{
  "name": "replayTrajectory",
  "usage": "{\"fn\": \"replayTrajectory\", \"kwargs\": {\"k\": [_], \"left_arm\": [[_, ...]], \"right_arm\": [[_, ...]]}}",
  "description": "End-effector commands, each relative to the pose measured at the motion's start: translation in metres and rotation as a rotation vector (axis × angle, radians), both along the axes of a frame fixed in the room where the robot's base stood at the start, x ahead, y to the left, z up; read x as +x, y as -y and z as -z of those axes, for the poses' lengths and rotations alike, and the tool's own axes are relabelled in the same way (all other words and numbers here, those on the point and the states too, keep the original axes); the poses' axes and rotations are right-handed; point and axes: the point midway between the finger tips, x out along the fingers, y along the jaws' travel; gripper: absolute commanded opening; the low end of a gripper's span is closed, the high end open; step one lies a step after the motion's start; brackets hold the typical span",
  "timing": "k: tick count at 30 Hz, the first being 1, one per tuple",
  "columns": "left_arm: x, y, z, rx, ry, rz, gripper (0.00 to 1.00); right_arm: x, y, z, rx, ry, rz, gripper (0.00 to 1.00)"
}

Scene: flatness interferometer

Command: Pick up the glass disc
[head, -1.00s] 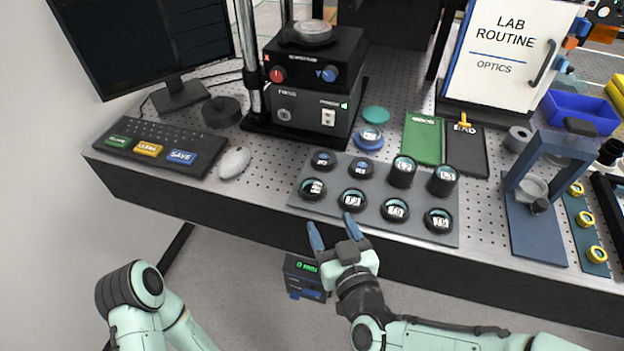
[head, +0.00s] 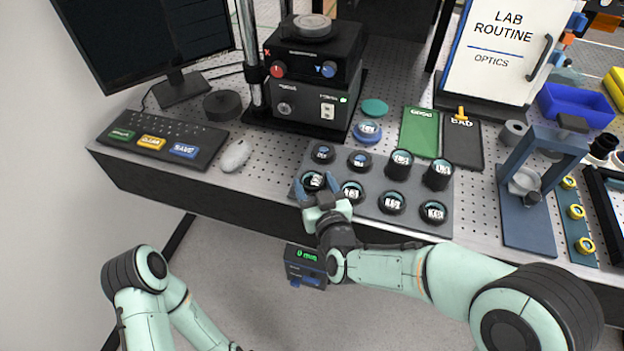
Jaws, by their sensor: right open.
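Several round black holders with pale glass faces and labels sit on a grey tray (head: 410,222) on the bench. My right gripper (head: 314,186) is open at the tray's front-left corner. Its two blue fingers are on either side of the front-left glass disc in its black holder (head: 313,180); I cannot tell whether they touch it. The gripper hides part of the tray's front edge. A loose teal disc (head: 375,107) lies behind the tray, near a blue round holder (head: 367,132). My left arm shows at lower left, with its gripper out of view.
A black instrument stack (head: 313,106) stands behind the tray. A keyboard (head: 160,140) and mouse (head: 235,155) lie to the left. Green and black mats (head: 419,133) lie right of the teal disc. A blue stand (head: 528,215) rises at right. A small display box (head: 305,266) hangs below the bench edge.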

Motion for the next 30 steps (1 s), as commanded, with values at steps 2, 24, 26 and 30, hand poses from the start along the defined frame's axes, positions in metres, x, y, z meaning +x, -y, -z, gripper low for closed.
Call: {"fn": "replayTrajectory", "kwargs": {"k": [2,24,26,30], "left_arm": [[0.000,0.000,0.000,0.000,0.000,0.000,0.43],[-0.001,0.000,-0.004,-0.001,-0.006,0.002,0.43],[-0.002,0.000,-0.006,-0.001,-0.009,0.003,0.43],[-0.004,0.000,-0.014,-0.003,-0.019,0.005,0.43]], "right_arm": [[0.000,0.000,0.000,0.000,0.000,0.000,0.65],[0.000,0.000,-0.020,0.002,0.004,0.001,0.21],[0.000,0.001,-0.031,0.005,0.005,0.003,0.21],[0.000,0.000,-0.066,0.007,0.007,0.002,0.21]]}}
